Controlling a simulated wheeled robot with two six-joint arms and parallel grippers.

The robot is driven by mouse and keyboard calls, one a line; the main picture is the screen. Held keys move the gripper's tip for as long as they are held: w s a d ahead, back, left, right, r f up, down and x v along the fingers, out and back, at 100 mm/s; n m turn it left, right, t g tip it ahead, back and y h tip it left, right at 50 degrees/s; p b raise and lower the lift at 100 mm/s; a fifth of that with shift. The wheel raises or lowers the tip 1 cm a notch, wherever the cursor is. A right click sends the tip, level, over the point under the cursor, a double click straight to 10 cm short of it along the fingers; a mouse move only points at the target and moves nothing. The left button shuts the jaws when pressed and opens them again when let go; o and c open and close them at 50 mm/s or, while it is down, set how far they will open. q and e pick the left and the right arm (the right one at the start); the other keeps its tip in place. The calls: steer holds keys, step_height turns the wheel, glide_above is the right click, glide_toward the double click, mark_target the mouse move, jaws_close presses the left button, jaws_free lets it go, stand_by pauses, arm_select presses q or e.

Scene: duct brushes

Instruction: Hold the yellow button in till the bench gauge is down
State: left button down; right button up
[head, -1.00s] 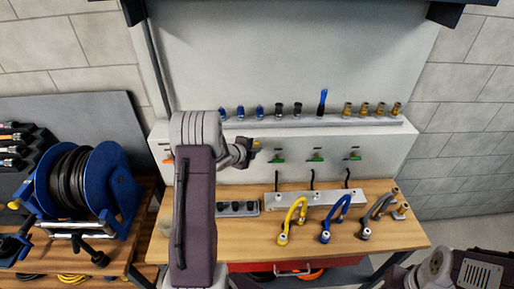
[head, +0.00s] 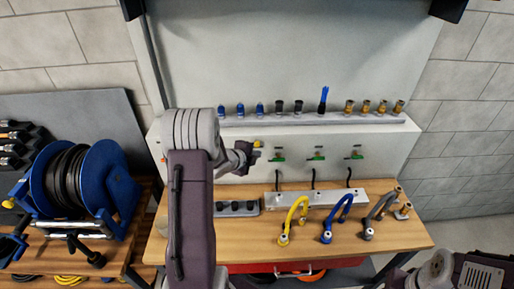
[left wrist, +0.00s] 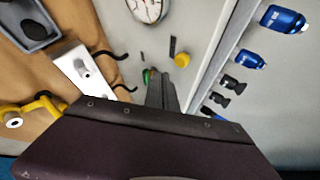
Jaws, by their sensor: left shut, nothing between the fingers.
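The yellow button (head: 257,143) is on the pale upright panel at the back of the bench. It also shows in the left wrist view (left wrist: 182,60), with a dark bar beside it. My left gripper (head: 247,152) is shut and empty, just left of and slightly below the button in the head view. Its fingers (left wrist: 160,82) point toward the panel in the left wrist view, apart from the button in that picture. The round white gauge (left wrist: 150,7) is cut off by the top edge there; its reading is not clear. My right gripper is out of view.
A ledge (head: 310,120) above the button carries a row of fittings. Green-handled valves (head: 317,154) are right of the button. Yellow (head: 292,222), blue (head: 336,222) and grey hoses stand on the wooden bench (head: 260,255). A blue reel (head: 108,180) is at left.

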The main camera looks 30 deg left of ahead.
arm_select(q)
steer(key=s+d, duration=0.1)
steer(key=s+b, duration=0.1)
steer(key=shift+s+d, duration=0.4)
steer(key=d+r+m+h+b, duration=0.15)
steer(key=d+b, duration=0.25)
steer(key=d, duration=0.9)
steer(key=s+d+f+n+g+y, duration=0.1)
steer(key=s+f+n+g, duration=0.4)
steer(key=s+n, duration=0.4)
steer(key=s+d+f+n+g+y, duration=0.1)
steer(key=s+f+n+g, duration=0.4)
steer(key=s+n, duration=0.5)
steer(key=s, duration=0.4)
steer(key=shift+s+b, duration=0.2)
steer(key=shift+b, duration=0.15)
